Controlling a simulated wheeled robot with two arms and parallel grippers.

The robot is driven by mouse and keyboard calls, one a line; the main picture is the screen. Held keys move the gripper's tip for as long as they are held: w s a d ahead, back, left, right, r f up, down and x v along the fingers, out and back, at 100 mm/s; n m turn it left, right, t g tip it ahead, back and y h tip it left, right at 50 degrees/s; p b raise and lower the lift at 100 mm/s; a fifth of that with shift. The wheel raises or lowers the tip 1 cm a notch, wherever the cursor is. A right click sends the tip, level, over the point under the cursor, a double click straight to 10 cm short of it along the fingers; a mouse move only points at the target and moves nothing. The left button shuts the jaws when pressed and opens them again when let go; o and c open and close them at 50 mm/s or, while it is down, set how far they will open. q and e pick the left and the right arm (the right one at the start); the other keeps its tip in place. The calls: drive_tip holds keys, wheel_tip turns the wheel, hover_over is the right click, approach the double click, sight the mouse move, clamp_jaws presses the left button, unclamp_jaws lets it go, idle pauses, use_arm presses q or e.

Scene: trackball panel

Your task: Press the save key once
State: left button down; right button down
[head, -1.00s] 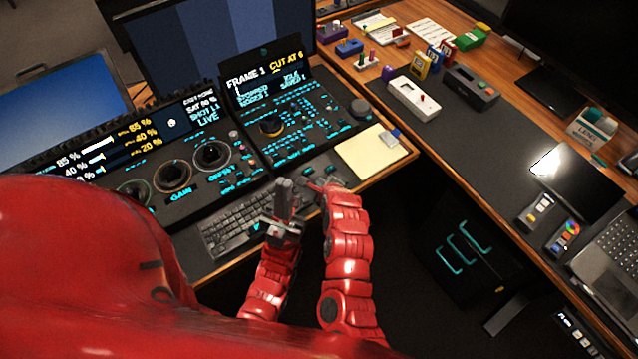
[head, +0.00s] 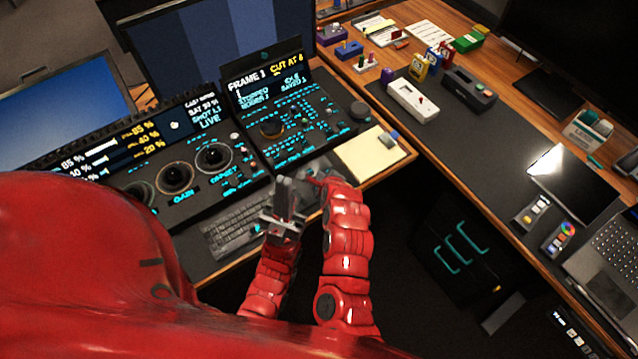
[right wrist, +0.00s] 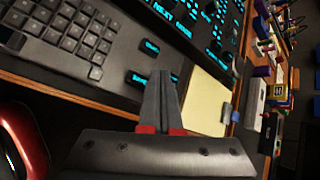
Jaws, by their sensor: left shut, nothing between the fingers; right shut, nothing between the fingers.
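The control panel (head: 300,135) has a lit screen (head: 265,80) reading "FRAME", "CUT AT 6", "IDLE" and "SAVED" with a small, unclear digit. Small cyan-lettered keys sit between the keyboard and the notepad; the right wrist view shows an upper key (right wrist: 149,47) and a lower key (right wrist: 138,79). Their labels are too small to read, so I cannot tell which is the save key. My right gripper (head: 316,182) is shut and empty near these keys; its fingertips (right wrist: 161,75) show beside the lower key, contact unclear. My left gripper (head: 284,188) is shut and empty above the keyboard's right end.
The keyboard (head: 225,232) lies left of the grippers. A yellow notepad (head: 365,158) lies to the right, near the desk edge. Trackballs and dials (head: 177,175) stand on the panel to the left. A side desk (head: 455,145) with several small devices runs along the right.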

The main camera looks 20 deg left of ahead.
wheel_tip(320, 180, up, 3)
drive_tip(key=shift+f+p, duration=0.15)
drive_tip(key=shift+p, duration=0.45)
idle(0.3)
